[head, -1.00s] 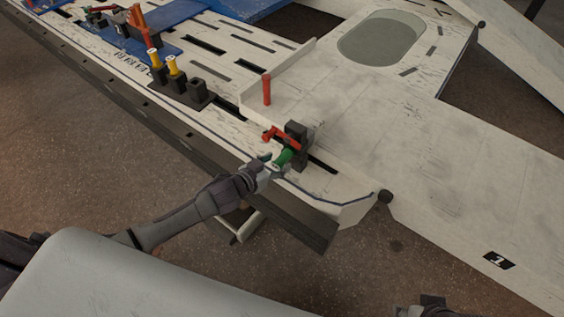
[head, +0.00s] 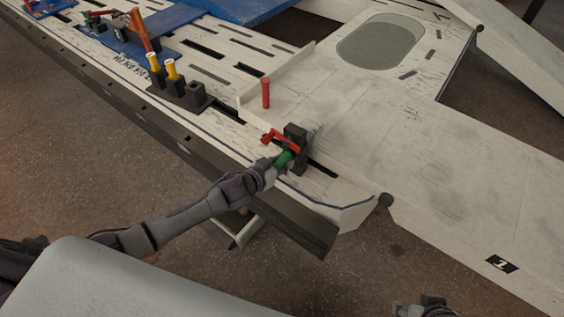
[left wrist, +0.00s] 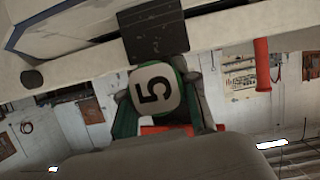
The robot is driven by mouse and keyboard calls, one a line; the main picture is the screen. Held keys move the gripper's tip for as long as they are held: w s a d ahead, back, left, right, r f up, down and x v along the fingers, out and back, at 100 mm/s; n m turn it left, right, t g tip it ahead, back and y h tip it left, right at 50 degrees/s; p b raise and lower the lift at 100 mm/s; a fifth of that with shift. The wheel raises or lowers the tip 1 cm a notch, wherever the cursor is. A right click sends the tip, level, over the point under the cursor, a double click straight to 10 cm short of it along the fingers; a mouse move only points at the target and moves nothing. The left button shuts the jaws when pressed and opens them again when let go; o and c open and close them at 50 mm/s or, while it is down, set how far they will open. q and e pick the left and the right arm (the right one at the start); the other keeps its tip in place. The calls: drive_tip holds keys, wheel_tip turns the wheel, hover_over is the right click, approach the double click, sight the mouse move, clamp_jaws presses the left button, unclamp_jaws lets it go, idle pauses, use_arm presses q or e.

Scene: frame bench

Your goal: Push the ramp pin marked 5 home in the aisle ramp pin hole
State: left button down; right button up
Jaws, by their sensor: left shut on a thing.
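The ramp pin marked 5 shows in the left wrist view as a pale rounded end face with a black 5 (left wrist: 155,92) and green sides. In the head view its green body (head: 285,159) points at a black block (head: 296,142) on the pale bench edge. My left gripper (head: 275,168) is shut on the pin, with a finger on each side. The pin's tip and the hole are hidden, so I cannot tell how deep it sits. My right gripper (head: 426,306) shows only partly at the bottom edge; its fingers are unclear.
A red lever (head: 280,137) lies by the block. A red post (head: 266,93) stands behind it. Two yellow-topped pins (head: 172,70) stand in a black holder (head: 191,101) to the left. A pale ramp (head: 480,180) extends right. The floor in front is open.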

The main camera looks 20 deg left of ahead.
idle(0.7)
use_arm(q)
drive_tip(key=c, duration=0.8)
unclamp_jaws()
drive_tip(key=shift+w, duration=0.1)
drive_tip(key=v, duration=1.2)
